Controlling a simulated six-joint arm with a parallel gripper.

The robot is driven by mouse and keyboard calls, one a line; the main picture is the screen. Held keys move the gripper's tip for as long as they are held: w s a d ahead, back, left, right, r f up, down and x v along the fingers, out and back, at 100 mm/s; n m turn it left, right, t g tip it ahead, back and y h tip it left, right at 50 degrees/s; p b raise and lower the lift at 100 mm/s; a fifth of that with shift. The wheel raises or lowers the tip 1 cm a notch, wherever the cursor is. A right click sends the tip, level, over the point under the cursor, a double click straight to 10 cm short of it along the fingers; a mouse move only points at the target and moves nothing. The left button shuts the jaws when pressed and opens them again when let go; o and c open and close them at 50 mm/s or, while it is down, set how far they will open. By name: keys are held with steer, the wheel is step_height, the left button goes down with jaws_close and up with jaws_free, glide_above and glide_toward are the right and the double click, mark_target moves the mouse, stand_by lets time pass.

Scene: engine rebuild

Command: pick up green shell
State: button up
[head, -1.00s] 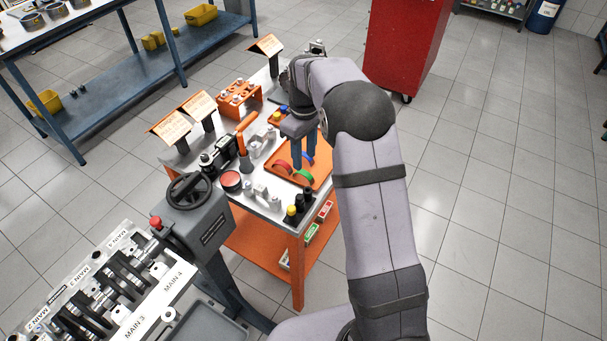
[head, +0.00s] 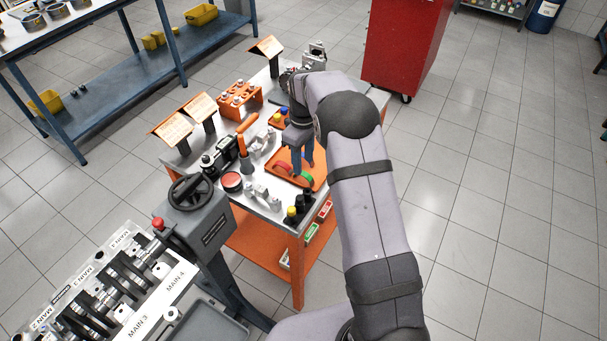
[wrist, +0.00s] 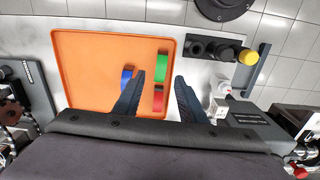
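The green shell (wrist: 162,67) is a small curved piece in the orange tray (wrist: 85,70), near its right edge in the wrist view. The red shell (wrist: 158,99) lies just below it there, between my fingers, and the blue shell (wrist: 126,76) is to the left, partly hidden by my left finger. My gripper (wrist: 160,78) is open and empty, its fingertips on either side of the column of green and red shells. In the head view my gripper (head: 303,170) is over the tray, with the green shell (head: 308,180) by the fingertips. Contact cannot be told.
Black cylinders (wrist: 212,50) and a yellow-capped one (wrist: 248,57) stand just right of the tray. Small white and metal parts (wrist: 220,95) lie below them. An orange block (head: 240,97) and sign stands are farther back on the cart. The tray's left half is clear.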

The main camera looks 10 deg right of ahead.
mark_target(304, 173)
steer(key=shift+s+f+p, duration=0.1)
steer(key=shift+f+p, duration=0.65)
steer(key=shift+f, duration=1.3)
jaws_close()
steer(key=shift+r, duration=0.15)
step_height(304, 173, up, 10)
steer(key=b, duration=0.3)
